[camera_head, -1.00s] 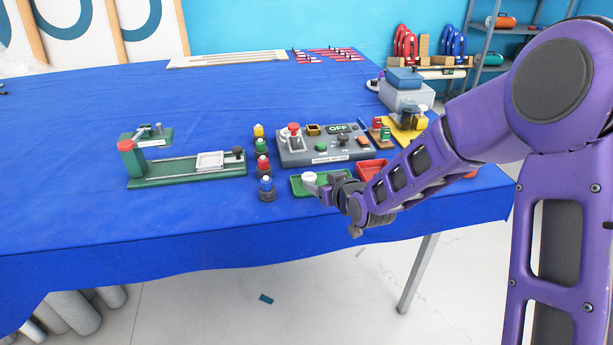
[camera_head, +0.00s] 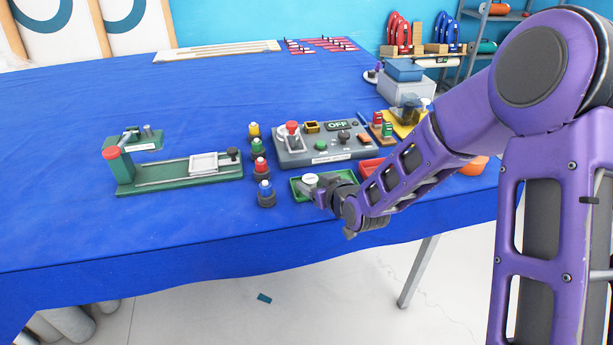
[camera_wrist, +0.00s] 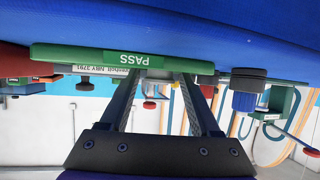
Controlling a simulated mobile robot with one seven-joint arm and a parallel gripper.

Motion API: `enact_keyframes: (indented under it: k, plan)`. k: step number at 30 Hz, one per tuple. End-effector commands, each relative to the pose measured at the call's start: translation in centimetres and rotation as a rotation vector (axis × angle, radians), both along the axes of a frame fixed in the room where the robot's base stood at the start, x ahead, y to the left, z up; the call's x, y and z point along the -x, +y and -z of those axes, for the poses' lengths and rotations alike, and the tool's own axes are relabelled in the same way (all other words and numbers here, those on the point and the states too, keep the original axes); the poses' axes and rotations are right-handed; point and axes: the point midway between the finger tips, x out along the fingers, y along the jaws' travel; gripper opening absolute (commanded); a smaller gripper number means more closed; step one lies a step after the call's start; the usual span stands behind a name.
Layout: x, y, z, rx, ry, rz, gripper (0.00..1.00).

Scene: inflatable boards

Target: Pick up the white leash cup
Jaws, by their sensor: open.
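The white leash cup (camera_head: 310,180), a small white round piece, shows at the green tray (camera_head: 296,188) near the table's front edge. My gripper (camera_head: 314,190) is at the tray's front side, close to the cup, with its jaws open. In the upside-down wrist view, my two fingers (camera_wrist: 160,82) reach toward the green tray (camera_wrist: 90,55), which is marked PASS. A pale patch shows between the fingertips, but I cannot tell if it is the cup. The cup's lower part is hidden, and I cannot tell whether a finger touches it.
A grey control box (camera_head: 300,157) stands behind, and a red tray (camera_head: 369,167) lies to the right. A green fixture (camera_head: 180,177) is further left.

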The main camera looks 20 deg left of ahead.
Motion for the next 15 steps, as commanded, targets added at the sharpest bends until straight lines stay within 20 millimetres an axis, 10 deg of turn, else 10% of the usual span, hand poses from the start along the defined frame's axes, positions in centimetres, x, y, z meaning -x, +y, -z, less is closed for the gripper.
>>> enact_keyframes:
  k: [10, 15]
  plan:
    - [0.13, -0.09, 0.20, 0.000, 0.000, 0.000, 0.62]
    - [0.11, -0.08, 0.19, 0.000, 0.000, 0.000, 0.31]
